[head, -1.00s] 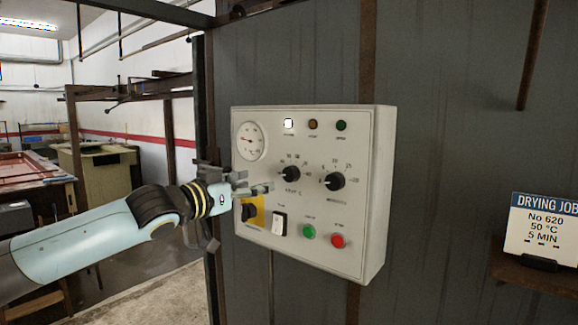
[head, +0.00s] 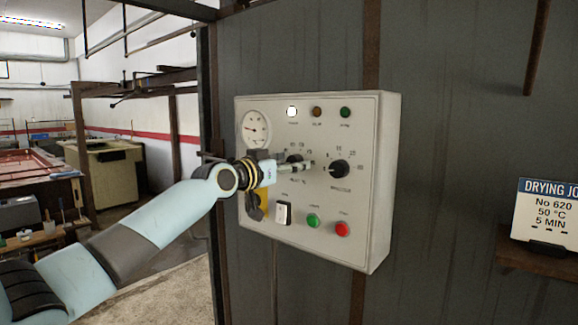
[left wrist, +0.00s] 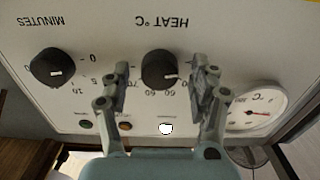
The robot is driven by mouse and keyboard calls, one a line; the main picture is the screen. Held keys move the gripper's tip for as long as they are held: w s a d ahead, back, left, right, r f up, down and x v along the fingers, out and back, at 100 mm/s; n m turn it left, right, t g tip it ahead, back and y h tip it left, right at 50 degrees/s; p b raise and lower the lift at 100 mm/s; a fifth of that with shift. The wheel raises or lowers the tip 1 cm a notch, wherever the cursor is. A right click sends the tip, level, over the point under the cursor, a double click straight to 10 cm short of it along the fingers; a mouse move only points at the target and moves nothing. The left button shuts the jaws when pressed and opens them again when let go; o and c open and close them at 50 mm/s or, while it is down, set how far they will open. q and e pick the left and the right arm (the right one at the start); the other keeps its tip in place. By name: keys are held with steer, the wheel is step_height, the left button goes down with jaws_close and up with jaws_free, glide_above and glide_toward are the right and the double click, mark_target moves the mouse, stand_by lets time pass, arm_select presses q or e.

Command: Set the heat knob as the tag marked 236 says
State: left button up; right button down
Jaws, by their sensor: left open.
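The grey control panel (head: 376,200) is on the dark wall. Its black heat knob (head: 294,158) is partly hidden by my left gripper (head: 290,168) in the head view. In the left wrist view, upside down, the heat knob (left wrist: 158,70) sits between the two fingers of my left gripper (left wrist: 163,72). The fingers are open with a gap on each side of the knob. Its white mark points right in that view. The tag in view (head: 545,212) reads "DRYING JO", No 620, 50 °C, 5 MIN; no tag marked 236 is visible. My right gripper is out of view.
The minutes knob (head: 339,169) is right of the heat knob. Below are a white rocker switch (head: 283,213), a green button (head: 313,220) and a red button (head: 342,229). A gauge (head: 256,129) is upper left. The tag stands on a brown shelf (head: 540,264).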

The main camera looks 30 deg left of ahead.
arm_select(q)
steer(key=shift+c, duration=1.5)
steer(key=c, duration=0.9)
steer(key=shift+o, duration=0.2)
steer(key=shift+f+m+b, duration=0.1)
steer(key=shift+m+b, duration=7.4)
steer(key=shift+m, duration=3.9)
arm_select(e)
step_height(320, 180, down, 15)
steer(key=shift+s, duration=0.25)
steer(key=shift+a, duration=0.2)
